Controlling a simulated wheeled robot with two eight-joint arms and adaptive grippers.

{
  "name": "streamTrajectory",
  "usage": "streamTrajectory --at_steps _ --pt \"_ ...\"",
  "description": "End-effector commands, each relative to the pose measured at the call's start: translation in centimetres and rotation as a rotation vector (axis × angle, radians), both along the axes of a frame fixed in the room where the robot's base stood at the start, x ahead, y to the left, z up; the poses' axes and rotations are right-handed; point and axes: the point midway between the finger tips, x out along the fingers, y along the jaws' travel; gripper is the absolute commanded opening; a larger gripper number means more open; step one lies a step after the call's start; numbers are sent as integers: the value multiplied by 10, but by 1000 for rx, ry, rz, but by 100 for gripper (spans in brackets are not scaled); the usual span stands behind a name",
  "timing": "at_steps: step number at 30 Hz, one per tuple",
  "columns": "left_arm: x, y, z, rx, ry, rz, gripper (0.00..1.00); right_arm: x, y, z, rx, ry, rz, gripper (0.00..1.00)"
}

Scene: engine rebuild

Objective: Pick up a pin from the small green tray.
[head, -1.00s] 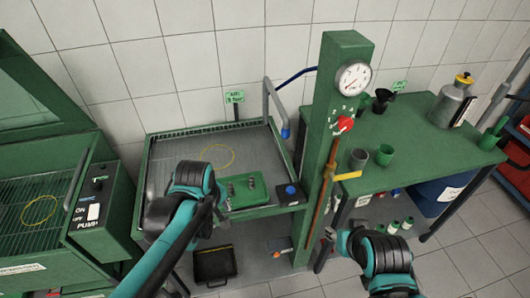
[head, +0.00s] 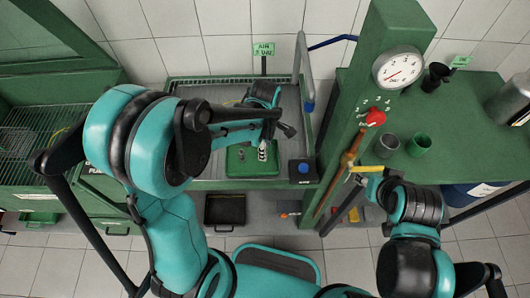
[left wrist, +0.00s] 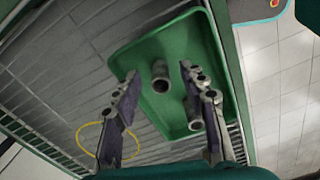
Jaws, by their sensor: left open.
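The small green tray (head: 238,169) lies in the wash basin, and it also shows in the left wrist view (left wrist: 220,65). Grey hollow pins stand in it: one pin (left wrist: 160,75) is near the middle and another (left wrist: 194,114) is partly hidden by the right-hand finger. My left gripper (left wrist: 158,75) is open above the tray, with the first pin showing between its fingertips. I cannot tell how high the fingers are above it. My right gripper (head: 366,176) is beside the green post near the yellow handle, and its jaws are too small to read.
The basin (head: 205,92) has a grey floor with a yellow ring (left wrist: 90,140) on it. A blue-buttoned box (head: 303,168) sits right of the tray. The green post (head: 365,75) with gauge (head: 398,65) stands further right. A black bin (head: 225,209) is below.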

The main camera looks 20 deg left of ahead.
Motion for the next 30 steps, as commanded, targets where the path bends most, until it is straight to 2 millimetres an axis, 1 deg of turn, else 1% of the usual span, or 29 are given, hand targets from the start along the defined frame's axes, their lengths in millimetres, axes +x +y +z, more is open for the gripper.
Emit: streamTrajectory --at_steps 1,3,10,11,12,15,26,30 --pt "0 0 -11 0 0 0 43 0 0 -6 0 0 0 40" --pt "0 0 -18 0 -1 -1 43 0 0 -8 0 0 0 40" --pt "0 0 -17 0 -1 -1 43 0 0 -7 0 0 0 40" --pt "0 0 -17 0 -1 -1 35 0 0 -7 0 0 0 40" --pt "0 0 -17 0 -1 -1 24 0 0 -7 0 0 0 40" --pt "0 0 -17 0 -1 -1 0 0 0 -7 0 0 0 40" --pt "0 0 -16 0 -1 -1 0 0 0 -6 0 0 0 40" --pt "0 0 -8 0 -1 -1 0 0 0 -2 0 0 0 40"
